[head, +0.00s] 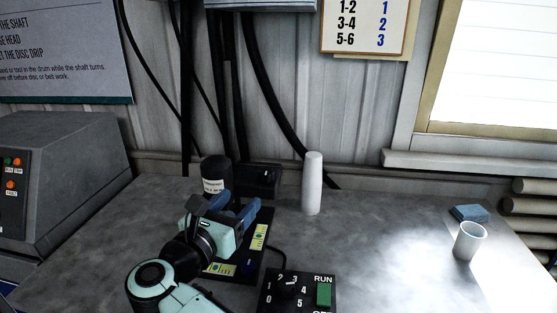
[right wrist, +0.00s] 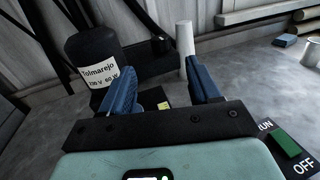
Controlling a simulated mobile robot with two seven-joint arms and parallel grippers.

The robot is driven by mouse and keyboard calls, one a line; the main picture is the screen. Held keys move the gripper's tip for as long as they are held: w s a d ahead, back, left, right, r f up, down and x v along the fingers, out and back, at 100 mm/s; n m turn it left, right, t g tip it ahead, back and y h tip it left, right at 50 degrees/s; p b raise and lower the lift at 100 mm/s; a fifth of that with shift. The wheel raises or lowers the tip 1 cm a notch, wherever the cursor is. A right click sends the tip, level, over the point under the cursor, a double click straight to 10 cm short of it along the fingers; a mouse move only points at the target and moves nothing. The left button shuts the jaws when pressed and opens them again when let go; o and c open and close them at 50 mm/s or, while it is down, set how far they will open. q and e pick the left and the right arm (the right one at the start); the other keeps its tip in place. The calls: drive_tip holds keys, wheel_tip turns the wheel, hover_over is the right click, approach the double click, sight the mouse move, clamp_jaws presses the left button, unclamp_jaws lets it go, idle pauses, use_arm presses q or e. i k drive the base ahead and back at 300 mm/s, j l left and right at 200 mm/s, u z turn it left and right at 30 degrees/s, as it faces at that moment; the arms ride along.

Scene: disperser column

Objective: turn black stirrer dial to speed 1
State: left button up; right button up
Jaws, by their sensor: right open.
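The black dial (head: 289,286) sits on a black control box (head: 266,303) at the bottom centre of the head view, with numbers 0 to 5 around it. I cannot tell which number it points to. A green RUN switch (head: 324,294) is right of the dial. My right gripper (head: 237,204) is open and empty, with blue fingers, behind and left of the box and apart from the dial. In the right wrist view, its fingers (right wrist: 160,68) are spread. The box's green switch (right wrist: 287,143) shows at the lower right; the dial is hidden there. My left gripper is not in view.
A black labelled motor (head: 216,170) and a small black box (head: 262,180) stand behind my right gripper. A white cylinder (head: 313,185) stands upright right of them. A white cup (head: 469,241) and blue block (head: 469,213) are at right. The middle-right tabletop is clear.

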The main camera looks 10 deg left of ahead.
sight(287, 287)
drive_tip(key=k+j, duration=0.2)
drive_tip(key=k, duration=0.3)
drive_tip(key=k+j, duration=0.2)
drive_tip(key=k, duration=0.25)
drive_tip(key=k+j, duration=0.2)
drive_tip(key=k, duration=0.3)
